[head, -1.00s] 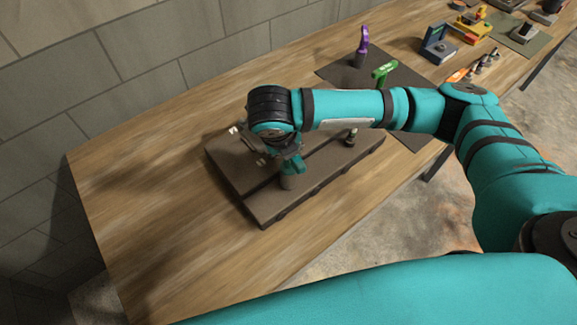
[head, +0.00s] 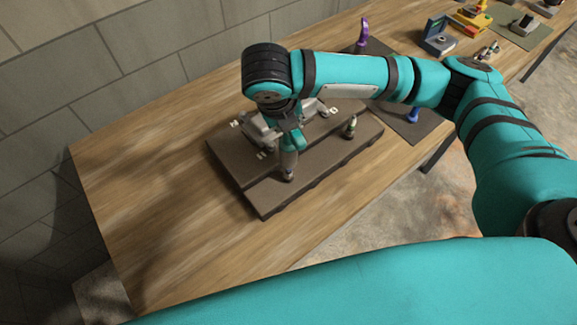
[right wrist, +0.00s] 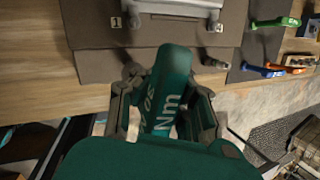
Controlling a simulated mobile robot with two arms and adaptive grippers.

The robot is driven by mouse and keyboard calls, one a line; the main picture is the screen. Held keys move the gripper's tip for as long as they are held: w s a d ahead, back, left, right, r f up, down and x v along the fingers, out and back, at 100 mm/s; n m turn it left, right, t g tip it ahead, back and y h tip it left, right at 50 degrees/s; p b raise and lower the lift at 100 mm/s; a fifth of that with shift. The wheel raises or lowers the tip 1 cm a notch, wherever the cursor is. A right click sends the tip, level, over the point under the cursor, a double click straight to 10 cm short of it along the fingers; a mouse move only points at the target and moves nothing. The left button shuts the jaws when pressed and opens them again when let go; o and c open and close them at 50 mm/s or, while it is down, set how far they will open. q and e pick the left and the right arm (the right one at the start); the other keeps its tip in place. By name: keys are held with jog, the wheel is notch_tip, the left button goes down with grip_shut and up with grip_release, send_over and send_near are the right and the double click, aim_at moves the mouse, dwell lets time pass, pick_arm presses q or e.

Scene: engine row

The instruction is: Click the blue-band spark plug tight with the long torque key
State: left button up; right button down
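My right gripper (head: 291,138) is over the front step of the dark engine block (head: 318,166). It is shut on the teal handle of a torque key (right wrist: 166,95), which has "Nm" lettering in the right wrist view. The key stands about upright, its grey socket (head: 289,161) just over or on the block's front step. I cannot tell whether the socket touches the plug there, and no blue band shows. Another spark plug (head: 351,127) stands upright at the block's right part. My left gripper is not in view.
A grey metal part (head: 262,128) sits on the block's rear step. A purple-handled tool (head: 363,34) and a blue one (head: 413,114) are on the dark mat to the right; a green one (right wrist: 277,22) shows in the right wrist view. The table's left part is clear.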

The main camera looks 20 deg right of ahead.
jog(key=shift+r, duration=2.5)
